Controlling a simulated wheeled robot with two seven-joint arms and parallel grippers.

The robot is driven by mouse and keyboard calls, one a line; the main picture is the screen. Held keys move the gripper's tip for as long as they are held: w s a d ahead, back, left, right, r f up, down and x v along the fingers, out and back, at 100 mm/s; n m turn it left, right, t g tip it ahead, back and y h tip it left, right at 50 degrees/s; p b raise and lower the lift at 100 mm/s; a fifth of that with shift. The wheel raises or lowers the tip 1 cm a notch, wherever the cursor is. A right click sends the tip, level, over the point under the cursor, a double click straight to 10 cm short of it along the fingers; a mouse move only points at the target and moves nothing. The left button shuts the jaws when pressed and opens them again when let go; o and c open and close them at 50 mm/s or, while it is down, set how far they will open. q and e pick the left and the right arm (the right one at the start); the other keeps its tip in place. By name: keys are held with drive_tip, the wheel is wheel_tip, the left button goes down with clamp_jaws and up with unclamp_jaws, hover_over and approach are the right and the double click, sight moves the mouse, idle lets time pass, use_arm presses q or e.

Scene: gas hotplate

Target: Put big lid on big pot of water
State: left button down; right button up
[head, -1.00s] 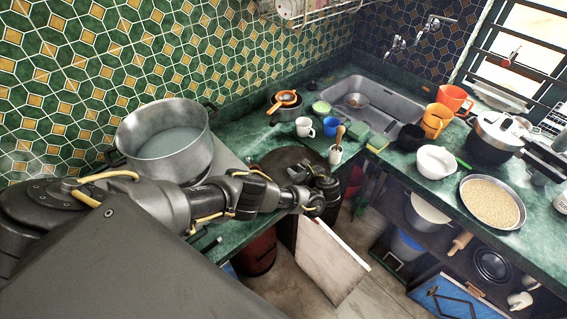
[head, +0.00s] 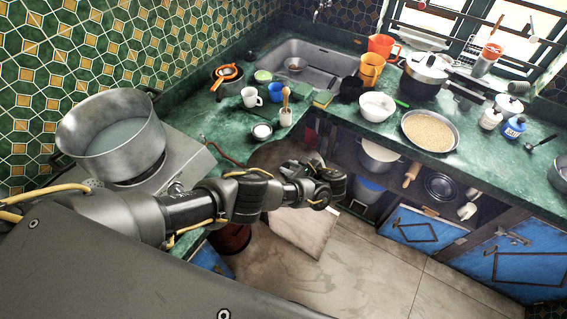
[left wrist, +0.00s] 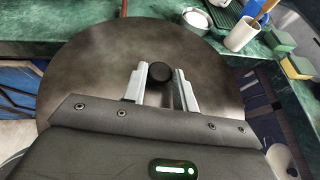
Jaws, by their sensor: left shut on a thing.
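The big pot of water (head: 115,135) is a wide grey metal pot, upright on the hotplate (head: 190,165) at the left of the head view. It is uncovered, with water showing inside. My left gripper (head: 328,190) is to the right of the pot, out past the counter edge. In the left wrist view its fingers (left wrist: 160,82) are shut on the dark round knob (left wrist: 160,72) of the big lid (left wrist: 85,70), a broad brownish-grey disc. The lid is mostly hidden behind my arm in the head view. My right gripper is not in view.
A white mug (head: 251,97), a blue cup (head: 275,92) and a utensil cup (head: 286,116) stand on the counter right of the pot. The sink (head: 315,62) is behind them. A white bowl (head: 377,106) and a pan of grain (head: 430,130) are farther right. Open floor lies below.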

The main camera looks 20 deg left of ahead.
use_arm(q)
drive_tip(key=shift+s+d, duration=0.15)
drive_tip(key=shift+d, duration=0.25)
drive_tip(key=shift+d+f+b, duration=0.15)
drive_tip(key=shift+d+b, duration=0.15)
drive_tip(key=shift+d, duration=0.05)
drive_tip(key=d+m+t+b, duration=0.1)
drive_tip(key=d+m+h+b, duration=0.1)
drive_tip(key=d, duration=0.1)
drive_tip(key=d+t+b, duration=0.1)
drive_tip(key=shift+w+d+m+t+h+b, duration=0.25)
drive_tip(key=shift+w+m+t+h+b, duration=0.05)
drive_tip(key=shift+m+b, duration=0.1)
drive_tip(key=d+r+m+t+h+b, duration=0.1)
drive_tip(key=s+d+r+m+t+h+b, duration=0.1)
drive_tip(key=d+r+b, duration=0.1)
drive_tip(key=shift+m, duration=0.3)
drive_tip(key=s+r+m+t+h+b, duration=0.2)
drive_tip(key=s+r+m+h+b, duration=0.4)
drive_tip(key=s+r, duration=0.4)
wheel_tip(320, 180, up, 3)
drive_tip(key=shift+s+r+m+t+h+b, duration=0.1)
drive_tip(key=shift+s+m+t+h+b, duration=0.25)
drive_tip(key=shift+m+h, duration=0.55)
